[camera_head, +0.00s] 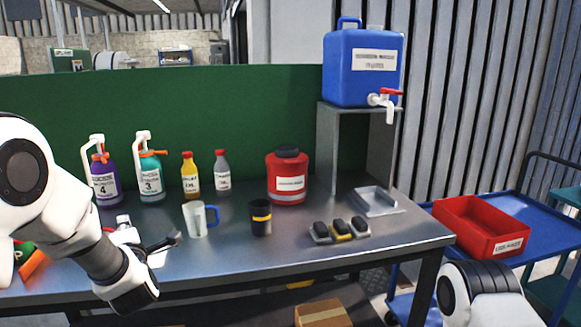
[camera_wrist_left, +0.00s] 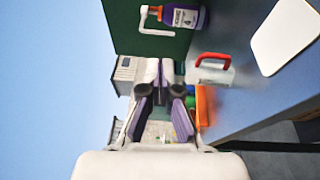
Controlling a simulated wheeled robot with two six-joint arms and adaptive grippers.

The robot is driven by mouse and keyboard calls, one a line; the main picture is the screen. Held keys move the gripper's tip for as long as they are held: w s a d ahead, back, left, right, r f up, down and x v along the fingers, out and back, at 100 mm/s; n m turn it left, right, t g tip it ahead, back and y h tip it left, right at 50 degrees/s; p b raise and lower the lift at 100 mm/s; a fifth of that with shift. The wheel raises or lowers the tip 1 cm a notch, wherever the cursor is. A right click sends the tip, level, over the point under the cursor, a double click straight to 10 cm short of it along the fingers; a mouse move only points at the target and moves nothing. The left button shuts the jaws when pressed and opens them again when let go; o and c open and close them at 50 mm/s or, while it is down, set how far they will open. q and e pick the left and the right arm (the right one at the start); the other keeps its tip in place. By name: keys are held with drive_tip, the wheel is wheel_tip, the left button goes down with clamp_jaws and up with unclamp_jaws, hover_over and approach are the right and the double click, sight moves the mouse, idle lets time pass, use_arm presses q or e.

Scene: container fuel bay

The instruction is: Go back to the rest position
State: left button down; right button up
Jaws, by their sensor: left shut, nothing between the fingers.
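My left arm reaches in from the left in the head view. Its left gripper (camera_head: 168,240) shows dark fingers above the near left part of the table, with nothing held. The gripper also shows in the left wrist view (camera_wrist_left: 163,95), shut and empty, its fingers apart from the items around them. Part of my right arm shows at the bottom right of the head view; its gripper is out of frame.
The metal table (camera_head: 270,250) holds purple (camera_head: 105,180) and teal (camera_head: 150,180) bottles, a white mug (camera_head: 196,220), a black cup (camera_head: 260,218) and a red canister (camera_head: 287,178). A blue water container (camera_head: 362,65) stands on a shelf. A red bin (camera_head: 480,226) sits on the blue cart (camera_head: 550,235).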

use_arm(q)
drive_tip(key=s+d+f+m+g+h+p, duration=0.15)
drive_tip(key=s+f+m, duration=0.25)
drive_tip(key=f, duration=0.5)
drive_tip(key=s+d+f+m+g+h, duration=0.25)
drive_tip(key=s+f+m, duration=0.2)
drive_tip(key=f, duration=0.55)
drive_tip(key=s+d+f+m+g+h+p, duration=0.1)
drive_tip(key=s+d+f+m+g+h, duration=0.25)
drive_tip(key=f, duration=0.55)
drive_tip(key=s+d+f+m+g, duration=0.1)
drive_tip(key=s+f+m+g, duration=0.2)
drive_tip(key=s, duration=0.6)
drive_tip(key=s+d+f+m+g+h+p, duration=0.1)
drive_tip(key=s+f+m, duration=0.3)
drive_tip(key=s, duration=0.6)
drive_tip(key=s+d+f+m+g+h, duration=0.1)
drive_tip(key=s+f+m+g, duration=0.3)
drive_tip(key=s, duration=0.5)
drive_tip(key=shift+s+d+f+m+g, duration=0.25)
drive_tip(key=shift+m+g, duration=0.1)
drive_tip(key=shift+m, duration=0.25)
use_arm(e)
drive_tip(key=r, duration=0.4)
drive_tip(key=shift+w, duration=0.4)
